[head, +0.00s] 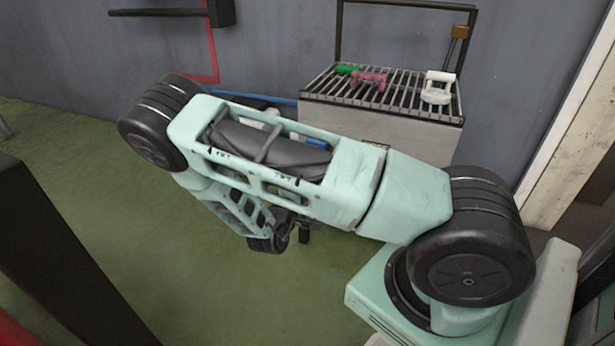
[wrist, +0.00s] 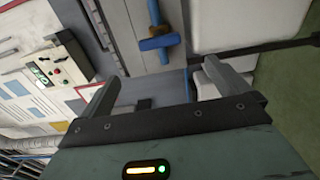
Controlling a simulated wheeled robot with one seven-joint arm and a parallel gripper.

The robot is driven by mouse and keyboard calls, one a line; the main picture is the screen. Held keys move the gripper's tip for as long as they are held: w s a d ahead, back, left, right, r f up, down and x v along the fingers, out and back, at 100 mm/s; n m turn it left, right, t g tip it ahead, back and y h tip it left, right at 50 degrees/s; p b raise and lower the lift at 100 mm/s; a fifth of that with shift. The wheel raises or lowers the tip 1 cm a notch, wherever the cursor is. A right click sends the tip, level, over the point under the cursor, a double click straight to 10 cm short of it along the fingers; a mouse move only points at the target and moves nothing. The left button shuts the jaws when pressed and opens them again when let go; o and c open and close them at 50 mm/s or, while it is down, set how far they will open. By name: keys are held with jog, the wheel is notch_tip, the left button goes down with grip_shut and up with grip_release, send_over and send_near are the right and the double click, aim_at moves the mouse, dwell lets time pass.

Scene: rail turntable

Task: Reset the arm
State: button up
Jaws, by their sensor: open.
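My gripper shows in the wrist view (wrist: 163,72) with its two fingers spread apart and nothing between them. In the head view my mint-green arm stretches across the middle of the picture, folded at a black joint on the left and another on the right. The gripper end hangs below the arm there, dark and mostly hidden by the arm links, over the green floor (head: 190,255).
A slatted rack (head: 395,88) against the grey wall holds a green item (head: 346,69), a pink item (head: 368,81) and a white item (head: 438,88). A dark post (head: 60,250) stands at left. The wrist view shows a blue handle (wrist: 158,42) and a control box (wrist: 58,68).

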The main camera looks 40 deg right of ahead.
dwell(0.5)
jog(key=w+a+f+m+y, duration=0.1)
jog(key=w+a+y, duration=0.1)
jog(key=a+y, duration=0.5)
jog(key=w+a+m+y, duration=0.15)
jog(key=a+y, duration=0.25)
jog(key=a, duration=0.6)
jog(key=s+a+r+n+g+y, duration=0.1)
jog(key=s+a+r+y, duration=0.35)
jog(key=a, duration=0.45)
jog(key=s+a+r+n+g+y, duration=0.1)
jog(key=s+a+r+g+y, duration=0.15)
jog(key=a+r, duration=0.45)
jog(key=s+r+n+g, duration=0.1)
jog(key=s+r, duration=0.2)
jog(key=s, duration=0.4)
jog(key=s+a+r+n+g, duration=0.1)
jog(key=s+r, duration=0.2)
jog(key=s, duration=0.3)
jog(key=s+r+n+g, duration=0.1)
jog(key=s+r, duration=0.2)
jog(key=s, duration=0.4)
notch_tip(320, 180, up, 24)
jog(key=p, duration=2.4)
jog(key=shift+s+r+h+p, duration=0.15)
jog(key=shift+s+h+p, duration=0.15)
jog(key=shift+s+h, duration=0.1)
